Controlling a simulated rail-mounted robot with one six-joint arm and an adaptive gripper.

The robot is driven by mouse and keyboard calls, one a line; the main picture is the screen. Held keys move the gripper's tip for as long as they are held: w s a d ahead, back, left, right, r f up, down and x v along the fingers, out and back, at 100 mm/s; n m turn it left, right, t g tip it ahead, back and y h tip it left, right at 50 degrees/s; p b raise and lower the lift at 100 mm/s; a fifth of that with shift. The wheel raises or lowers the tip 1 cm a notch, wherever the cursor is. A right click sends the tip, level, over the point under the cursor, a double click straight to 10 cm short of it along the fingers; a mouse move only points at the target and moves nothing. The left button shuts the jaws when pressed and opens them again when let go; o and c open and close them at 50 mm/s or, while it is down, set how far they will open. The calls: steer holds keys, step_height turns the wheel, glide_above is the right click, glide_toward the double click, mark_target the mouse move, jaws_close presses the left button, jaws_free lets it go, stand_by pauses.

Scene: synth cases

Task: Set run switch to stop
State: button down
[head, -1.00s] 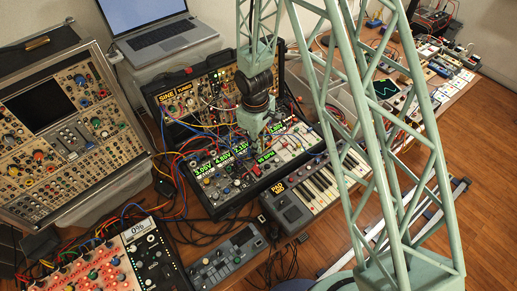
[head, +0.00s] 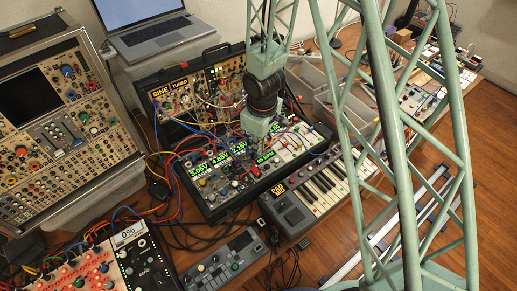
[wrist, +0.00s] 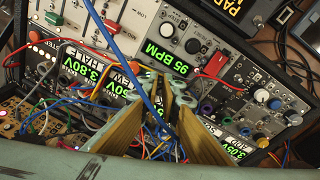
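The modular synth case (head: 215,212) has several green number displays, and one reads 95 BPM (wrist: 168,54). My gripper (wrist: 162,88) is over this case in the wrist view, its two gold fingers converging just below the 95 BPM display. A blue cable crosses in front of the fingertips. I cannot tell whether the tips meet or touch the panel. I cannot pick out the run switch for certain; small controls and knobs lie around the display.
Patch cables (head: 182,172) loop over the case. A red plug-like part (wrist: 215,64) stands right of the display. A small keyboard (head: 318,192) is to the right, a large panel of knobs (head: 60,140) to the left, and a laptop (head: 150,30) behind.

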steer(key=shift+s+d+f+t+y+b, duration=0.2)
steer(key=shift+t+y+b, duration=0.4)
steer(key=shift+b, duration=2.5)
steer(key=shift+s+d+t+y+b, duration=0.1)
steer(key=shift+s+t+y+b, duration=0.5)
steer(key=shift+b, duration=2.45)
steer(key=shift+w, duration=0.3)
steer(key=c, duration=3.2)
jaws_free()
steer(key=shift+o, duration=0.2)
steer(key=shift+r, duration=0.2)
steer(key=v, duration=0.7)
steer(key=shift+s, duration=0.2)
steer(key=shift+a, duration=0.1)
steer(key=shift+r+h, duration=0.15)
steer(key=shift+h, duration=0.15)
